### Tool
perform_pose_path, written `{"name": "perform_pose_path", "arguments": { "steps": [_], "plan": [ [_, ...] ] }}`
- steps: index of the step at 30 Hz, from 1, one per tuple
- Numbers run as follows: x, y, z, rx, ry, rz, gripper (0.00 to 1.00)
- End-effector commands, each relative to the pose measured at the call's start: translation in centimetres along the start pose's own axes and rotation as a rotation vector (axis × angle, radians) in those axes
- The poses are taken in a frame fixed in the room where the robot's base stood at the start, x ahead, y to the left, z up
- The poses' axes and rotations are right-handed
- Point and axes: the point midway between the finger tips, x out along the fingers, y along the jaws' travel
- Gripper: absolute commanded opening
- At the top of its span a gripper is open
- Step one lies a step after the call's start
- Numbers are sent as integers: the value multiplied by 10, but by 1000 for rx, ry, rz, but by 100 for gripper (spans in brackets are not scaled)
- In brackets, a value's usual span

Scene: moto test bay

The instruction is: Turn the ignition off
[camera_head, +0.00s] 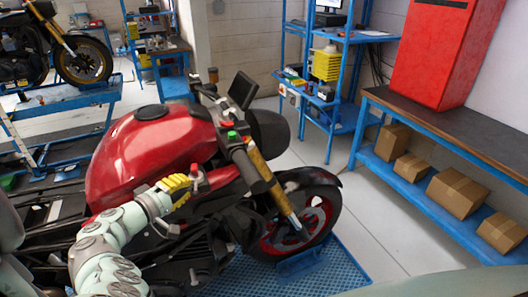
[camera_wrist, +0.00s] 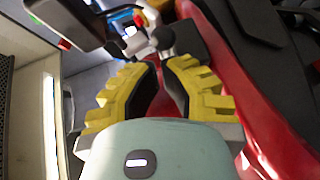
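The red motorcycle (camera_head: 165,140) stands in the middle of the head view, its front wheel to the right. My gripper (camera_head: 188,183), with yellow fingers, is beside the tank and below the handlebar. In the wrist view my gripper (camera_wrist: 161,64) has its fingers apart, with a gap between the dark pads and nothing seen in it. A small silver part (camera_wrist: 150,38) lies just beyond the fingertips; a small red-topped part (camera_head: 194,169) shows near the fingers in the head view. I cannot tell whether either is the ignition. No key is clearly visible.
The handlebar switch with green button (camera_head: 232,135) and the dark display (camera_head: 242,90) are above my gripper. The blue bench (camera_head: 440,140) with several boxes below stands at right. A blue shelf rack (camera_head: 335,75) is behind. Grey floor lies clear between bike and bench.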

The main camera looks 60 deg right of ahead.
Motion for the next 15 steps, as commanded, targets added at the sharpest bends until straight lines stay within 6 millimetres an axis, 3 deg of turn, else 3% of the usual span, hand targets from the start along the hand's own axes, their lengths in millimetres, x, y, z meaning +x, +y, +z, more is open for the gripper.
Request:
{"name": "perform_pose_path", "arguments": {
  "steps": [15],
  "plan": [
    [9,1,10,-10,79,-6,0]
  ]
}}
